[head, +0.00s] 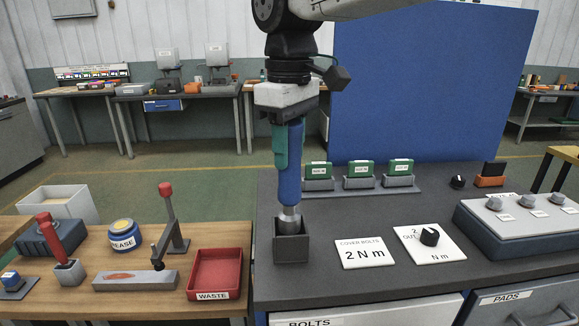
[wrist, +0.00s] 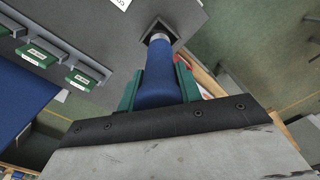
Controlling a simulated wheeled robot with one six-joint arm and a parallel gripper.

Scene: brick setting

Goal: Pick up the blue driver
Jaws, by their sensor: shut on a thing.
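The blue driver (head: 290,172) stands upright over a dark grey square holder (head: 291,247) near the left front of the dark bench. Its metal lower end sits at the holder's mouth; how deep it goes is hidden. My gripper (head: 286,145) is shut on the driver's upper part, with a green finger showing along its left side. In the wrist view the driver (wrist: 158,80) runs between the two green fingers (wrist: 158,88), with its silver tip at the holder's opening (wrist: 160,28).
A "COVER BOLTS 2 Nm" card (head: 366,252) and a dial card (head: 431,244) lie to the right. Several green-labelled blocks (head: 360,170) stand behind, before a blue panel (head: 420,80). A red waste tray (head: 216,272) and a lever tool (head: 170,225) are on the wooden table at left.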

